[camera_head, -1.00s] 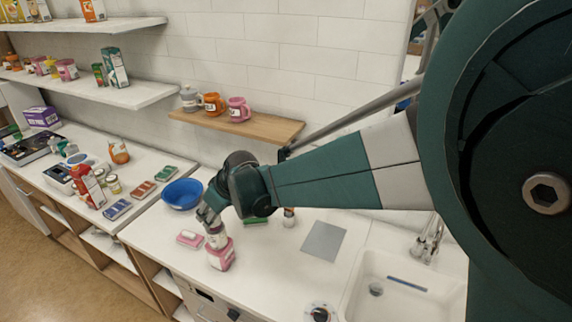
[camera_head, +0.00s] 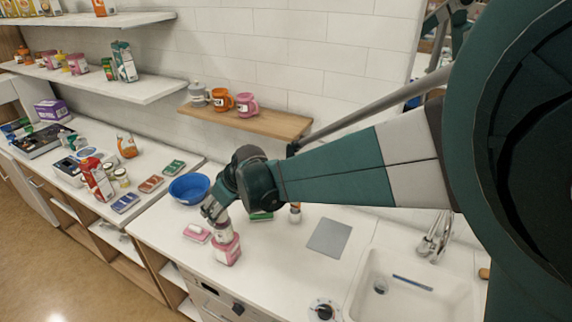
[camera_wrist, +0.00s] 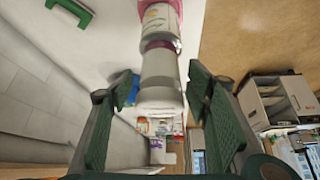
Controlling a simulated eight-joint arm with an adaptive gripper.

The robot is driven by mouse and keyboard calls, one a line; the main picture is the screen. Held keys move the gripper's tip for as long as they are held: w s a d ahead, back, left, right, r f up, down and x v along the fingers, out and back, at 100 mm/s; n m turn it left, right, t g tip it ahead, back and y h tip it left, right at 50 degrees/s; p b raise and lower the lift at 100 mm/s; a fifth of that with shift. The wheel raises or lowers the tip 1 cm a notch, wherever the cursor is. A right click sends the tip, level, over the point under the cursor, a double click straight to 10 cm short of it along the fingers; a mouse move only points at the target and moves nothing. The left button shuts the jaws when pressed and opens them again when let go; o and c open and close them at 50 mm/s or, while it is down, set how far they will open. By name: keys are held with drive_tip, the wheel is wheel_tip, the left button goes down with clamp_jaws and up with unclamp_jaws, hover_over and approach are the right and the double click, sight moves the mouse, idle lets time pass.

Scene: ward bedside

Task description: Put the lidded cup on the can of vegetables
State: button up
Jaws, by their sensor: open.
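The lidded cup (camera_head: 223,233), whitish-grey, stands upright on top of a pink can with a pale label (camera_head: 228,252), on the white counter. I take the pink can to be the can of vegetables; its print is too small to read. In the wrist view the cup (camera_wrist: 160,68) lies between my fingers, with the pink can (camera_wrist: 160,18) beyond it. My gripper (camera_head: 214,212) is at the cup's upper end. In the wrist view my gripper (camera_wrist: 160,78) is open, with narrow gaps seen on both sides of the cup.
A pink block (camera_head: 197,232) lies just left of the can, and a blue bowl (camera_head: 189,189) stands behind it. A grey mat (camera_head: 329,238) and a sink (camera_head: 400,285) are to the right. A wooden shelf (camera_head: 285,123) with mugs hangs above.

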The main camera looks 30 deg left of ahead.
drive_tip(key=v, duration=1.1)
drive_tip(key=shift+r, duration=0.25)
drive_tip(key=shift+d, duration=0.1)
idle(0.5)
drive_tip(key=w+d+r+m+t+h, duration=0.1)
drive_tip(key=w+d+r+m, duration=0.15)
drive_tip(key=d, duration=1.05)
drive_tip(key=w+d+r+m+t, duration=0.1)
drive_tip(key=w+d+m+t, duration=0.15)
drive_tip(key=d, duration=0.95)
drive_tip(key=w+d+r+m+t+h, duration=0.1)
drive_tip(key=d+r+m, duration=0.15)
drive_tip(key=d, duration=1.05)
drive_tip(key=s+d+f+m+h, duration=0.1)
drive_tip(key=s+d+f+m, duration=0.1)
drive_tip(key=d, duration=0.8)
drive_tip(key=s+d+f+m+t+h, duration=0.1)
drive_tip(key=s+d+m, duration=0.3)
drive_tip(key=d, duration=0.6)
drive_tip(key=s+d+f+m+h, duration=0.2)
drive_tip(key=s+d, duration=0.4)
drive_tip(key=d, duration=0.4)
drive_tip(key=shift+d+f+m+t+h, duration=0.3)
drive_tip(key=shift+d+f+m+t, duration=0.05)
drive_tip(key=shift+f+m, duration=0.15)
